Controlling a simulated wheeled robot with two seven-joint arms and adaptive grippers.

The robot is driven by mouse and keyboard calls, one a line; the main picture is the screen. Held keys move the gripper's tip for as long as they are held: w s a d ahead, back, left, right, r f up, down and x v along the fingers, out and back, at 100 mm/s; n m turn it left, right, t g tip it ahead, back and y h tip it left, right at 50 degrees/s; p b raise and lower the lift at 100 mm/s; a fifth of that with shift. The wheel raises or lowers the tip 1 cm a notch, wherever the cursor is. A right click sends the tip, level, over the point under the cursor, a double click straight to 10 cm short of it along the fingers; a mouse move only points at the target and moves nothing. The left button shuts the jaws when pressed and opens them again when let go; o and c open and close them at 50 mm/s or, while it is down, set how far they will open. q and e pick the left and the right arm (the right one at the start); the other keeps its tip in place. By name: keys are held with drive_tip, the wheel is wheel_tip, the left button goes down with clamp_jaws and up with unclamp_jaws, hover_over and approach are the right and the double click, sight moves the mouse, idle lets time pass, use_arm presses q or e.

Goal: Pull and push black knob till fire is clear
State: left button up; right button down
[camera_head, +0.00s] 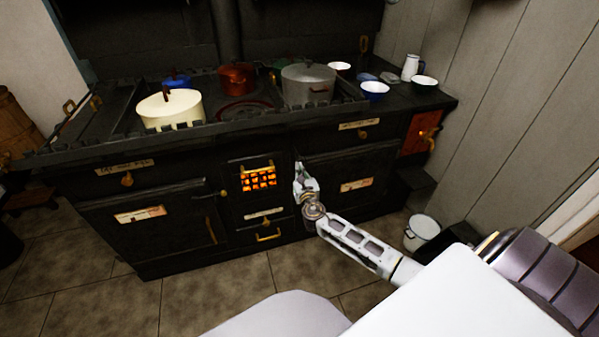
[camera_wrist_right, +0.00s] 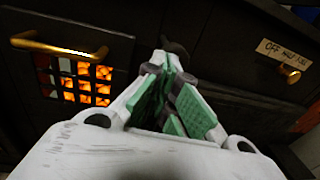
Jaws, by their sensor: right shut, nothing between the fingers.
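The black stove (camera_head: 170,250) has a small fire grate (camera_head: 259,181) in the middle of its front, with orange glow behind the bars. The glowing grate (camera_wrist_right: 88,82) also shows at left in the right wrist view. A dark knob-like shape (camera_wrist_right: 176,47) lies just past my right fingertips; it blends into the black front, and I cannot tell whether they touch. My right gripper (camera_head: 299,171) is in front of the stove, just right of the grate. In the wrist view its green-padded fingers (camera_wrist_right: 168,67) are shut with nothing between them. My left gripper is out of view.
A brass handle (camera_wrist_right: 58,48) sits above the grate, and a small brass knob (camera_wrist_right: 290,75) is to the right. Pots, including a cream one (camera_head: 170,110) and a grey one (camera_head: 307,85), stand on top. A white bucket (camera_head: 421,233) stands on the floor.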

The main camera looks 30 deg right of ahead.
drive_tip(key=shift+w, duration=0.1)
drive_tip(key=x, duration=0.3)
drive_tip(key=shift+a, duration=0.1)
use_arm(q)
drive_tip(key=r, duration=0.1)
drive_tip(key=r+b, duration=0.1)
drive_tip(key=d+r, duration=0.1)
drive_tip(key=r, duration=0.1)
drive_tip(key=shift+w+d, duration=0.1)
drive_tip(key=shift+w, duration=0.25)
use_arm(e)
drive_tip(key=x, duration=0.4)
drive_tip(key=shift+w+a+r, duration=0.1)
drive_tip(key=shift+w+r, duration=0.05)
drive_tip(key=shift+r, duration=0.1)
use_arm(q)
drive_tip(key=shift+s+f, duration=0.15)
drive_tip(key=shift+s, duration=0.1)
